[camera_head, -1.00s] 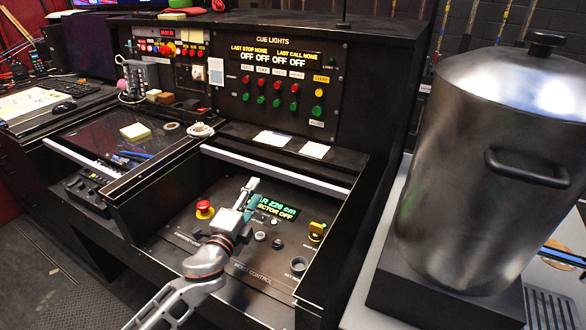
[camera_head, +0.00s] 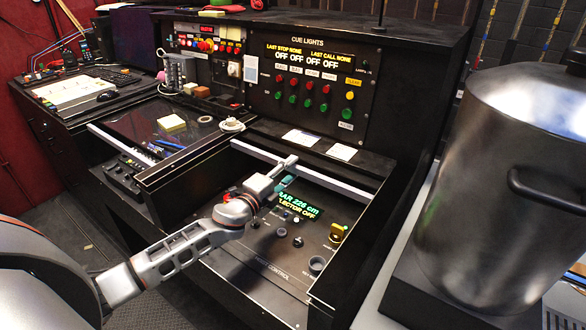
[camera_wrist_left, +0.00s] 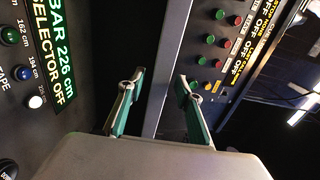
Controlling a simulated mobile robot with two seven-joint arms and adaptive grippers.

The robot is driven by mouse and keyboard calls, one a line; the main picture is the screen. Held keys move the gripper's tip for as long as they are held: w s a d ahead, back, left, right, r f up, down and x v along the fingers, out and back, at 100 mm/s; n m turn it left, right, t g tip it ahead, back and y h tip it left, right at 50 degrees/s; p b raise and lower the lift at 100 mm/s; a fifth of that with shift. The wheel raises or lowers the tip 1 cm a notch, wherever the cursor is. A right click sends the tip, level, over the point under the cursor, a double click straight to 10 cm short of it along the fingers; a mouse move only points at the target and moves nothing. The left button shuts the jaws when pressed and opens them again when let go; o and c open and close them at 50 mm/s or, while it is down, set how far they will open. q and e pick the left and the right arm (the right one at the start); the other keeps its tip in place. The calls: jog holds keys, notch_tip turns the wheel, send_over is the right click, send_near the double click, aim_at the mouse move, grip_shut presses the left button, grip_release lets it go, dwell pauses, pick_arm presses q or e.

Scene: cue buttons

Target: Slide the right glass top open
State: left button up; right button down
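The right glass top shows mainly as its pale grey bar (camera_head: 330,183), which runs along the back of the right console bay. The clear pane itself is hard to make out. The control panel (camera_head: 270,240) in front of the bar shows plainly, with green lit text. My left gripper (camera_head: 286,172) reaches in from the left over the panel, its tip close to the bar. In the left wrist view the gripper (camera_wrist_left: 160,95) has its two green-padded fingers apart, with the bar (camera_wrist_left: 172,50) running up between them. I cannot tell whether they touch. My right gripper is out of view.
The cue lights panel (camera_head: 313,85) with several buttons stands upright behind the bay. Two white cards (camera_head: 301,138) lie on the ledge. A left bay (camera_head: 195,125) adjoins. A large metal pot (camera_head: 490,190) stands close on the right.

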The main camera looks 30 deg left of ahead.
aim_at(302, 159)
pick_arm(q)
jog(key=shift+w+d, duration=0.15)
jog(key=shift+w, duration=0.6)
jog(key=shift+c, duration=0.4)
grip_shut()
jog(key=shift+w, duration=0.45)
jog(key=w, duration=0.3)
jog(key=shift+w+d+f+b, duration=0.1)
jog(key=shift+w+d+b, duration=0.2)
jog(key=shift+b, duration=0.1)
jog(key=shift+w, duration=0.2)
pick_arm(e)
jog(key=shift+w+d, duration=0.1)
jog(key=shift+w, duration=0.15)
pick_arm(q)
jog(key=shift+o, duration=0.4)
grip_release()
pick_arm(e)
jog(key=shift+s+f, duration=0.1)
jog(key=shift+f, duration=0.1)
